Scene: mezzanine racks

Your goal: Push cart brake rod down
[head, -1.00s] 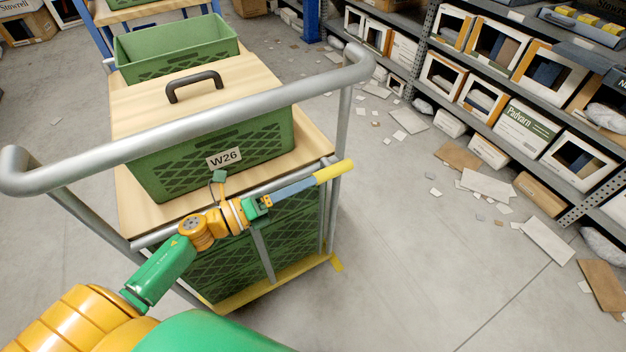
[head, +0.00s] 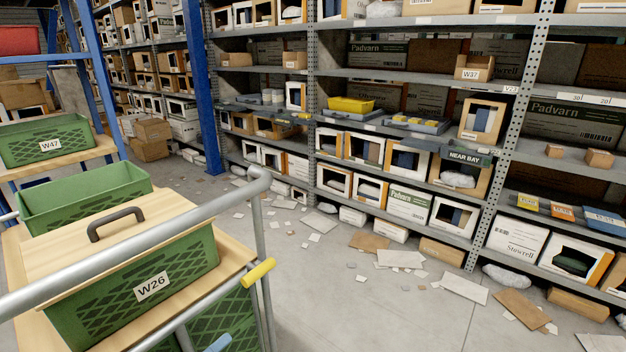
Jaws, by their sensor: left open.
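The brake rod (head: 205,308) is a grey bar with a yellow end (head: 258,272), running across the near side of the cart at lower left in the head view. It slopes up to the right. The cart's grey handrail (head: 160,240) stands above it. A blue tip of my left gripper (head: 219,344) shows at the bottom edge, below the rod; the rest is out of frame. The jaws are open. I cannot tell whether the tip touches the cart. My right gripper is not in view.
The cart carries a green crate (head: 186,272) labelled W26 under a wooden lid (head: 150,222) with a dark handle. Another green crate (head: 75,202) stands behind. Grey shelving (head: 465,245) with boxes fills the right. Paper and cardboard scraps (head: 400,258) litter the floor between.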

